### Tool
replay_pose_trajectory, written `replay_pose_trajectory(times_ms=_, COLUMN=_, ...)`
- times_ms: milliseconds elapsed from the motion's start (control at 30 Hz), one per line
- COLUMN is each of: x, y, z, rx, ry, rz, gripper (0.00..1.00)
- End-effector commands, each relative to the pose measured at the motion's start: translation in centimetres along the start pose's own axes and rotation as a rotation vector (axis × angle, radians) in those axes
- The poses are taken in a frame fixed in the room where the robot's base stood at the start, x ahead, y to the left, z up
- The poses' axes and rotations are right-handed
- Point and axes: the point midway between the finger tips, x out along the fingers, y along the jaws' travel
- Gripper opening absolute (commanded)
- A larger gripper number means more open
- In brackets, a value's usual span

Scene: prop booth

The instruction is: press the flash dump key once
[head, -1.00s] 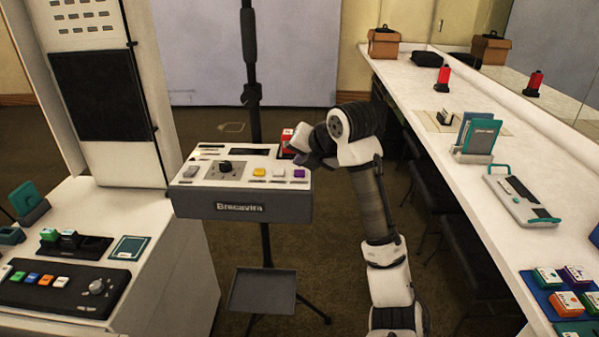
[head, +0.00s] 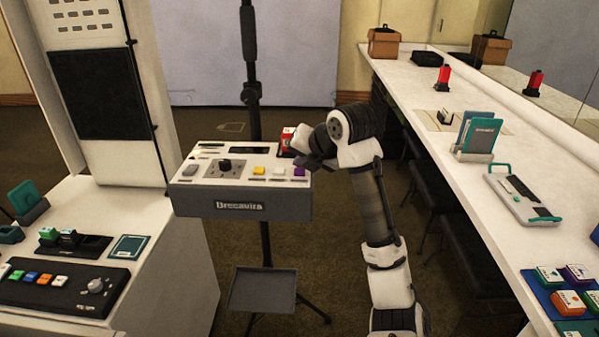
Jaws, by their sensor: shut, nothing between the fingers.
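A grey and white control box (head: 240,205) stands on a stand in the middle of the head view. Its sloped top carries a yellow key (head: 258,171), a white key (head: 279,171) and a purple key (head: 299,171) in a row near the front edge. I cannot read their labels, so I cannot tell which is the flash dump key. My gripper (head: 309,162) is shut and empty over the right end of the top, right by the purple key, whose back part it covers. I cannot tell whether it touches the key.
A dark knob (head: 224,166) sits left of the keys, and a red block (head: 287,137) stands at the box's back right, close to my wrist. A pole rises behind the box. A long white counter (head: 450,160) runs along the right, and a console (head: 65,283) stands at the left.

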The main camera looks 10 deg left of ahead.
Motion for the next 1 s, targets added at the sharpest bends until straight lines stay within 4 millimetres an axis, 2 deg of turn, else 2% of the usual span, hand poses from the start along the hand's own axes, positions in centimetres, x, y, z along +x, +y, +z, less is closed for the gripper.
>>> replay_pose_trajectory(times_ms=1000, x=0.59, y=-0.43, z=-0.44, rx=0.000, ry=0.000, rz=0.000, gripper=0.00)
